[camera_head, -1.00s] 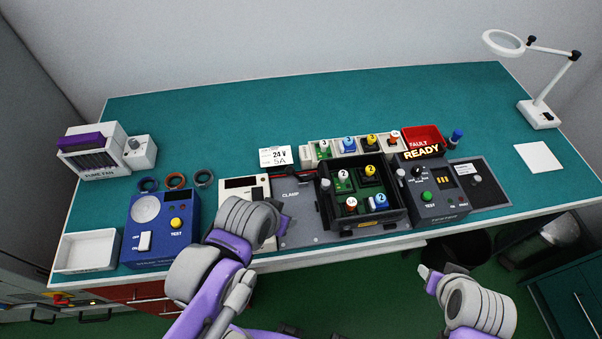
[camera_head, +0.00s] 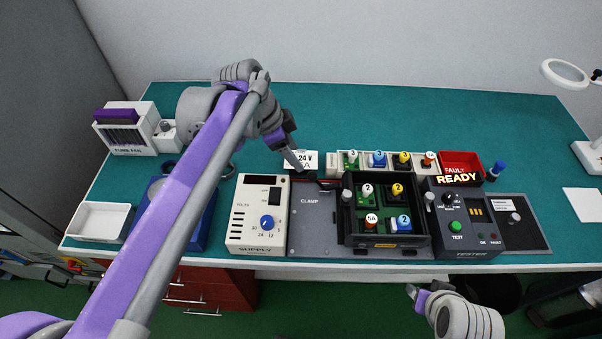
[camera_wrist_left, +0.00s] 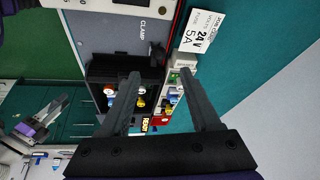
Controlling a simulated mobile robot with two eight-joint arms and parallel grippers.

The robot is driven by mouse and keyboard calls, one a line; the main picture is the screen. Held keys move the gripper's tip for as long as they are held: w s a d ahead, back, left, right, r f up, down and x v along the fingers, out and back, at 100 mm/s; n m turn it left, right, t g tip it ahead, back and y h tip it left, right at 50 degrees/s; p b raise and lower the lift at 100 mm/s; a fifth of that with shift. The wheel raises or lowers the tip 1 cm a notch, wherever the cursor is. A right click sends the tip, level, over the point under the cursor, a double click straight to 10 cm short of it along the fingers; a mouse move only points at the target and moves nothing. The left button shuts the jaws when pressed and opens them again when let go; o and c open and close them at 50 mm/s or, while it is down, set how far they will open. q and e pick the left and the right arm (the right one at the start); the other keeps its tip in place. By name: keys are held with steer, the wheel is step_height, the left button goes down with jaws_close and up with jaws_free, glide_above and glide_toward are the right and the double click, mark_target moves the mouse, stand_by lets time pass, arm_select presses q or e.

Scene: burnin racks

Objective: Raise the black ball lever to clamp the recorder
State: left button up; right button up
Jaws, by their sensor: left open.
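The black ball lever (camera_head: 325,186) is small and dark, at the back of the grey clamp plate beside the CLAMP label; its ball also shows in the left wrist view (camera_wrist_left: 157,50). The recorder, which I take to be the black open box (camera_head: 385,241) with numbered modules, sits on the plate's right part. My left gripper (camera_head: 294,158) is over the back left of the plate, above the 24 V card, apart from the lever. In the left wrist view its fingers (camera_wrist_left: 161,75) are spread and empty. My right gripper (camera_head: 415,291) is in front of the table edge, its jaws unclear.
The white supply box (camera_head: 250,238) stands left of the clamp plate (camera_head: 310,235). The tester (camera_head: 463,243), showing READY, stands to the right. A row of numbered modules (camera_head: 376,155) and a red tray (camera_head: 461,160) lie behind. The back of the green table is clear.

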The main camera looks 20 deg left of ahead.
mark_target(310, 174)
arm_select(q)
steer(key=x, duration=1)
steer(key=shift+f+b, duration=0.1)
steer(key=shift+b, duration=0.25)
jaws_close()
stand_by(0.8)
